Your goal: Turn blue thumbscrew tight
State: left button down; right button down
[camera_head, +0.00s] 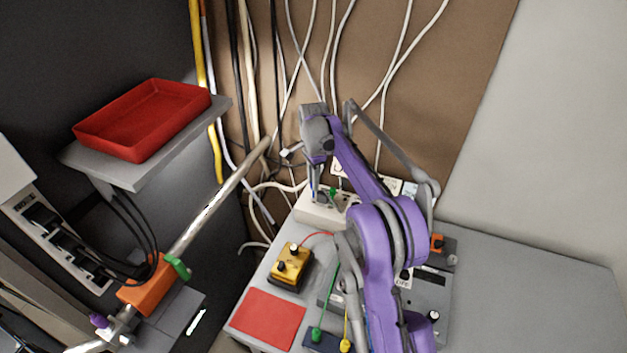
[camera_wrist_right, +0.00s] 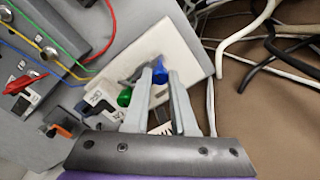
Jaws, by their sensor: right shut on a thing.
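The blue thumbscrew (camera_wrist_right: 160,73) stands on the white box (camera_wrist_right: 180,45), between the fingertips of my right gripper (camera_wrist_right: 159,77) in the right wrist view. The fingers are shut on it. A green knob (camera_wrist_right: 125,97) sits beside it, just left of the fingers. In the head view my right gripper (camera_head: 315,195) reaches down onto the white box (camera_head: 312,212), and the green knob (camera_head: 333,191) shows beside it. I cannot make out the thumbscrew there. My left gripper is in neither view.
A yellow box (camera_head: 291,264) with black knobs and a red mat (camera_head: 268,319) are on the bench. Cables hang behind. A red tray (camera_head: 143,120) rests on a shelf at left, above a metal pipe with an orange clamp (camera_head: 147,285). Bench space at right is clear.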

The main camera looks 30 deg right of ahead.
jog(key=c, duration=0.7)
grip_release()
notch_tip(320, 180, up, 11)
jog(key=p, duration=0.1)
dwell(0.3)
